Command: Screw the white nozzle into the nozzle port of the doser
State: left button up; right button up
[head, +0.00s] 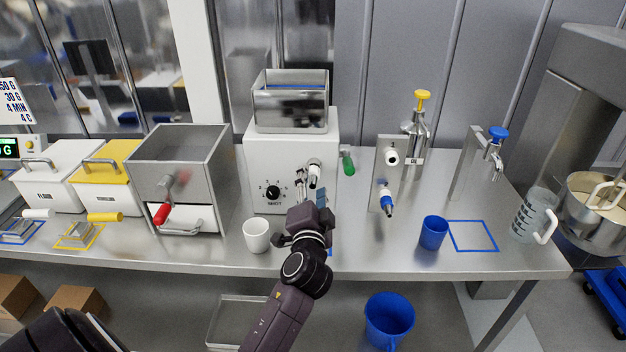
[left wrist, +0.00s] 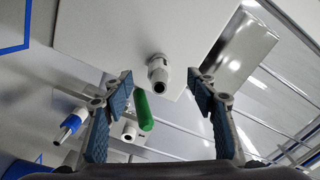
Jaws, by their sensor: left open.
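The doser (head: 290,160) is a white box with a steel hopper, standing at the middle of the table's back. A white and grey nozzle-shaped piece (head: 314,173) sticks out of its front at the port. It also shows in the left wrist view (left wrist: 158,71), with a dark open end; how firmly it is seated I cannot tell. My left gripper (head: 318,196) is open and empty just in front of and below it. In the left wrist view the blue-padded fingers are spread on either side of it, apart from it. My right gripper is not in view.
A steel stand (head: 383,180) right of the doser has a white round fitting (head: 391,157) above and a blue nozzle (head: 387,202) below. A green handle (head: 347,162) juts from the doser's side. A white cup (head: 257,236) and a blue cup (head: 433,232) stand in front.

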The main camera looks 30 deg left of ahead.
pick_arm(q)
jog(key=shift+v, duration=2.1)
